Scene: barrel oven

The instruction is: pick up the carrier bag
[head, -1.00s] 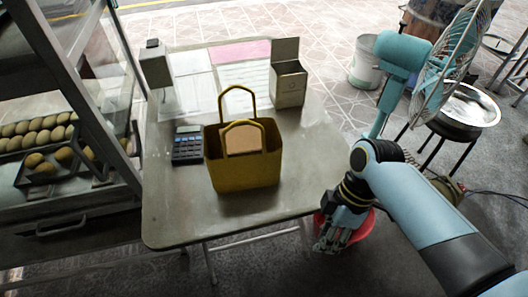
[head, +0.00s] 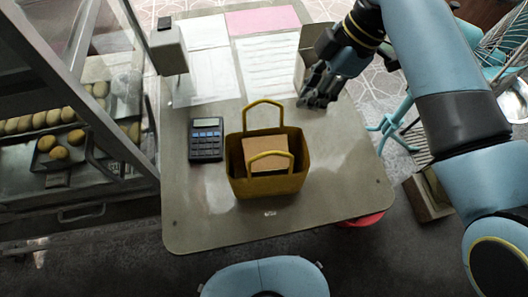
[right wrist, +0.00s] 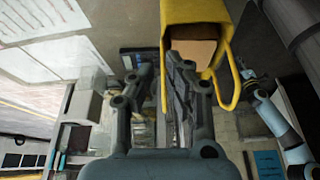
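The mustard-yellow carrier bag (head: 268,185) stands upright on the grey table, its two loop handles raised. A tan block-like item (head: 265,152) sits inside it. My right gripper (head: 315,104) is above the table, to the right of and behind the bag in the head view, clear of it. In the right wrist view the bag (right wrist: 195,12) and one handle (right wrist: 232,85) show beyond the fingers. My left gripper is not in view.
The table (head: 205,225) also holds a calculator (head: 206,139) left of the bag, papers (head: 270,68), a grey device (head: 169,50) and an open carton (head: 310,40), partly hidden by my right gripper. A glass-sided cabinet with buns (head: 60,152) stands left. The table front is bare.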

